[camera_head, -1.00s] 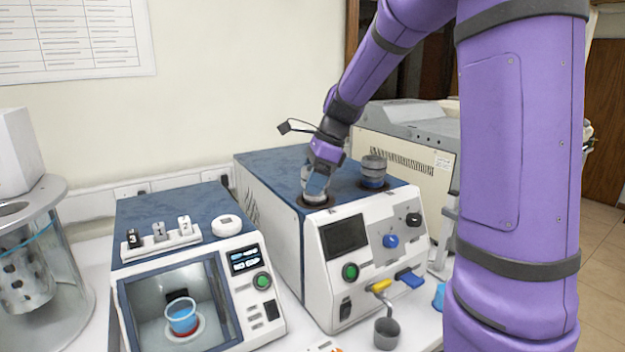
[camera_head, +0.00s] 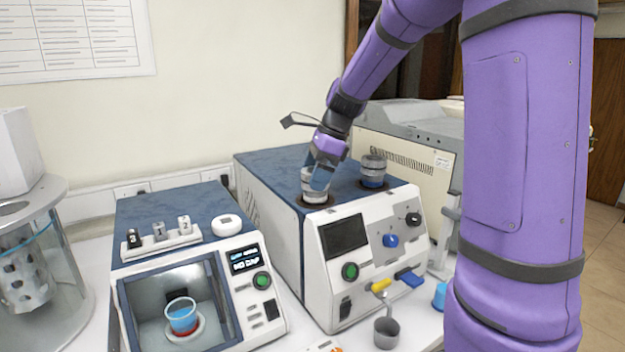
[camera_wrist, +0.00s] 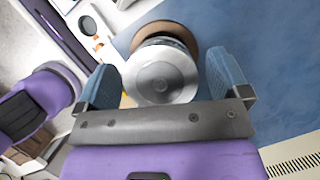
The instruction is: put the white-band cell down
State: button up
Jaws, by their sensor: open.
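The white-band cell (camera_head: 314,191) is a grey metal cylinder with a pale band near its base. It stands upright at the left round opening on top of the blue-topped machine (camera_head: 262,163). My gripper (camera_head: 322,180) is around its upper part in the head view and hides some of it. In the wrist view, the cell's round metal lid (camera_wrist: 160,82) lies between my two blue fingers, with gaps on both sides. My gripper (camera_wrist: 163,85) is open there. How deep the cell sits in the opening is hard to tell.
A similar cell with a blue band (camera_head: 373,171) stands at the right opening of the same machine. To the left, a lower device (camera_head: 180,265) holds a cup of red and blue (camera_head: 182,317). A rack of small pieces (camera_head: 160,241) sits on top of it.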

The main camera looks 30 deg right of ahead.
aim_at(331, 198)
jog(key=v, duration=1)
jog(key=s+a+f+n+t+h, duration=0.1)
jog(key=s+a+n, duration=0.2)
jog(key=s+n, duration=0.4)
jog(key=s+a+f+n+t+h, duration=0.1)
jog(key=s+a+n, duration=0.3)
jog(key=s+n, duration=0.4)
jog(key=s+a+f+n+t+h, duration=0.1)
jog(key=s+a+n+h, duration=0.1)
jog(key=s+n, duration=0.5)
jog(key=shift+s+a+f+n, duration=0.35)
jog(key=shift+s+a, duration=0.45)
jog(key=shift+s, duration=0.75)
